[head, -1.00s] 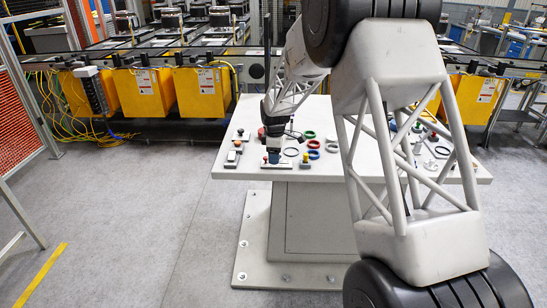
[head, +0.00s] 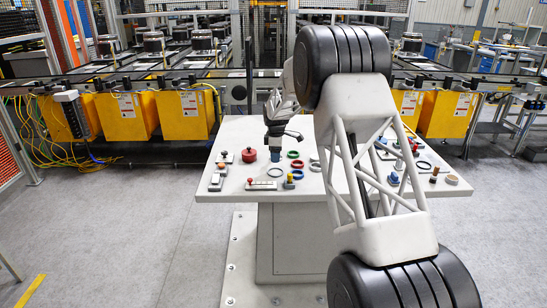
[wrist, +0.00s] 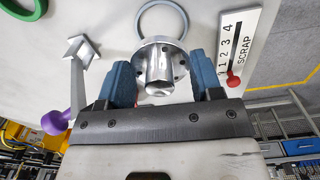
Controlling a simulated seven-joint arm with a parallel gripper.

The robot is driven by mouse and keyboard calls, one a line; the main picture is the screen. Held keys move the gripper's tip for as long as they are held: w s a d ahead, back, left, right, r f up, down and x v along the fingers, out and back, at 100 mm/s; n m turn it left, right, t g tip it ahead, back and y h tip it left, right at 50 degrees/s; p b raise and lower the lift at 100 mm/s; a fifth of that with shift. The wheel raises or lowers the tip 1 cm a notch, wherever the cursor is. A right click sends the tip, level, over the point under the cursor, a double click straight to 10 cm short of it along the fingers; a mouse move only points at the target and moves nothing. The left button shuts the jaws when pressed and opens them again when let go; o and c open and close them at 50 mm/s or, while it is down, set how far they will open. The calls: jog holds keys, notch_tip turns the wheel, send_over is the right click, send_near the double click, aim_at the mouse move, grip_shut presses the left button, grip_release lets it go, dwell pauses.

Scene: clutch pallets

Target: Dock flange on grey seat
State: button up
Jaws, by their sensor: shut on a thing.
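The flange (wrist: 160,66) is a shiny metal disc with bolt holes and a raised round hub. In the wrist view my gripper (wrist: 164,80) is shut on it, a blue finger on each side. The grey seat looks to be the thin grey ring (wrist: 162,6) on the table, just above the flange in the wrist view; the flange hides part of it. In the head view the grey ring (head: 275,172) lies in front of my gripper (head: 276,156). The flange cannot be made out there. The gap between flange and table is hard to judge.
A white SCRAP slider plate (wrist: 241,42) with a red knob lies beside the ring. A green ring (wrist: 22,8) and a purple-knobbed part (wrist: 57,122) are on the other side. A red round part (head: 249,155) stands left of my gripper. Several coloured rings lie to its right.

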aim_at(275, 173)
jog(key=shift+f, duration=0.15)
jog(key=shift+f, duration=2.75)
jog(key=shift+f, duration=0.35)
dwell(0.3)
jog(key=o, duration=0.8)
jog(key=shift+o, duration=0.2)
jog(key=shift+f, duration=0.1)
jog(key=shift+r, duration=5.55)
jog(key=shift+s, duration=0.1)
